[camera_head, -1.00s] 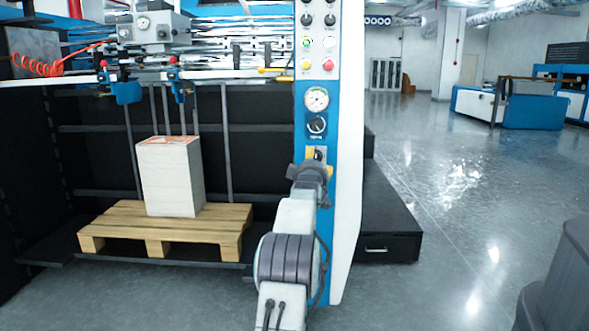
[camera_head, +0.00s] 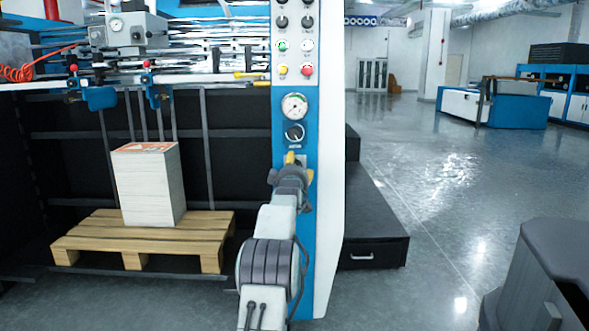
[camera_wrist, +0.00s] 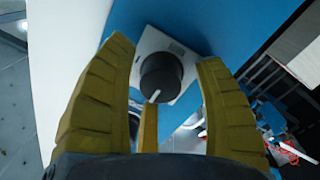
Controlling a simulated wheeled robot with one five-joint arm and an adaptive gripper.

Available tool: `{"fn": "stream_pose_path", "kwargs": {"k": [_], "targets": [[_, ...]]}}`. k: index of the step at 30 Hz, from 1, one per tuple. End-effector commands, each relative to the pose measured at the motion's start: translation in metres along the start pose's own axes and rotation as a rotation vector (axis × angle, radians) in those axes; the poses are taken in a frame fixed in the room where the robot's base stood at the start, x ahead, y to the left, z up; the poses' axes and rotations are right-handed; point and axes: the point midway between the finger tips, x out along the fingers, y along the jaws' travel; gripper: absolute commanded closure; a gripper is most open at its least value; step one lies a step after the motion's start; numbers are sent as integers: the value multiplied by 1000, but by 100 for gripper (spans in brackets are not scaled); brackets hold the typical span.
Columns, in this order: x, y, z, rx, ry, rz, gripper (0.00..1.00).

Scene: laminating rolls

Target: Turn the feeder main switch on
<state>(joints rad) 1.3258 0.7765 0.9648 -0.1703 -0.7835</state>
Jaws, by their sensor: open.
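The feeder main switch (camera_wrist: 161,76) is a round dark knob with a white pointer mark, on a pale square plate on the blue panel, in the wrist view. My gripper (camera_wrist: 165,56) is open, with one yellow finger on each side of the knob. Gaps show between the fingers and the knob, and I cannot tell how deep the fingers reach. In the head view my gripper (camera_head: 298,166) is at the blue panel, below the gauge and a dark dial, and hides most of the switch.
On the panel above are a round gauge (camera_head: 294,106), a dark dial (camera_head: 294,133) and several buttons and knobs. A paper stack (camera_head: 150,190) stands on a wooden pallet (camera_head: 75,243) to the left. A dark step (camera_head: 372,235) is right of the panel. Open floor lies further right.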

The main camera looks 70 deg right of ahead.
Motion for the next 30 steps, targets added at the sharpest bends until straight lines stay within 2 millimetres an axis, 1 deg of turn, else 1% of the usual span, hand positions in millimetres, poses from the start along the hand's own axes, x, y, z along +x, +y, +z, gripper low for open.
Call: {"fn": "stream_pose_path", "kwargs": {"k": [3,4,24,30], "targets": [[0,0,0,0,0,0,38],[0,0,0,0,0,0,36],[0,0,0,0,0,0,96],[0,0,0,2,-1,0,97]]}}
